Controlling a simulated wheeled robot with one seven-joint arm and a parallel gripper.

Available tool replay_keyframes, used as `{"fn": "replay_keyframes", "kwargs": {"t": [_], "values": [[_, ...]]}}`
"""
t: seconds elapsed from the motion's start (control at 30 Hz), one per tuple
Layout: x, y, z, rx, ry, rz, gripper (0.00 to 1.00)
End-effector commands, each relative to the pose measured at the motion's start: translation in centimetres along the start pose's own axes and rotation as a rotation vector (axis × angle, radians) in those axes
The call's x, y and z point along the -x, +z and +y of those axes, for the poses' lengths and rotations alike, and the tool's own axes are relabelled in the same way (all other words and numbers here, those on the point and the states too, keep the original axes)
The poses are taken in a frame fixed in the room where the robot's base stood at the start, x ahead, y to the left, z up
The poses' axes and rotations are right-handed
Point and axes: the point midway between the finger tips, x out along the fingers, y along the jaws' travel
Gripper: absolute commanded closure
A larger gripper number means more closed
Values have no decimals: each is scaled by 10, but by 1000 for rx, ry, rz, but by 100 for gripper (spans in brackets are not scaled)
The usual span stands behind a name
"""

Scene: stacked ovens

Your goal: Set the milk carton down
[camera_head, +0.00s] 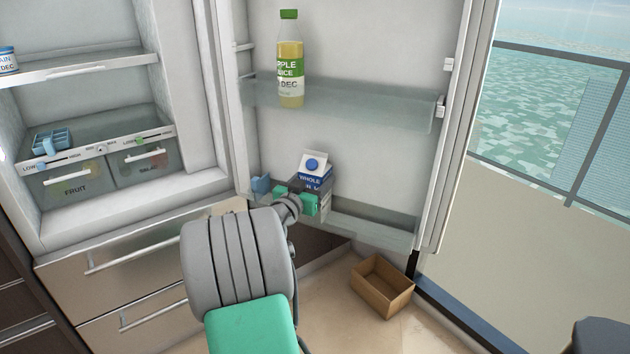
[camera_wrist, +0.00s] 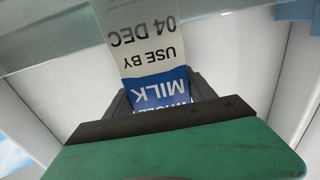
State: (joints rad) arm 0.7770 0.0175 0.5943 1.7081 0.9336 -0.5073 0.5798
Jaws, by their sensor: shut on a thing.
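The milk carton (camera_head: 315,168) is white and blue with a blue cap, and it stands about upright at the lower door shelf of the open fridge. My gripper (camera_head: 305,196) is shut on the carton from the front; its green part shows just below and in front of it. In the wrist view the carton (camera_wrist: 158,85) sits between the dark fingers, with its "MILK" and "USE BY 04 DEC" print upside down.
The lower door shelf (camera_head: 375,222) has free room to the right. An apple juice bottle (camera_head: 290,65) stands on the upper door shelf (camera_head: 385,108). An open cardboard box (camera_head: 382,287) lies on the floor.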

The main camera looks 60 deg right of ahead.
Motion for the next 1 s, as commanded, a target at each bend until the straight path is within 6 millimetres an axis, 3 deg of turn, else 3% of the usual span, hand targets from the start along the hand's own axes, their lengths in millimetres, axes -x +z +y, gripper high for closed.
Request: {"fn": "replay_keyframes", "kwargs": {"t": [0.13, 0.17, 0.2, 0.43, 0.73, 0.87, 1.0], "values": [[0, 0, 0, -3, 0, 6, 100], [0, 3, 0, 0, 0, -1, 36], [0, 2, 0, 0, 0, -1, 32], [0, 2, 0, 0, 0, -1, 15], [1, -2, 0, 1, 0, -1, 15], [24, 0, -2, 1, -4, -2, 15], [61, 0, -2, 0, -7, -1, 15]]}}
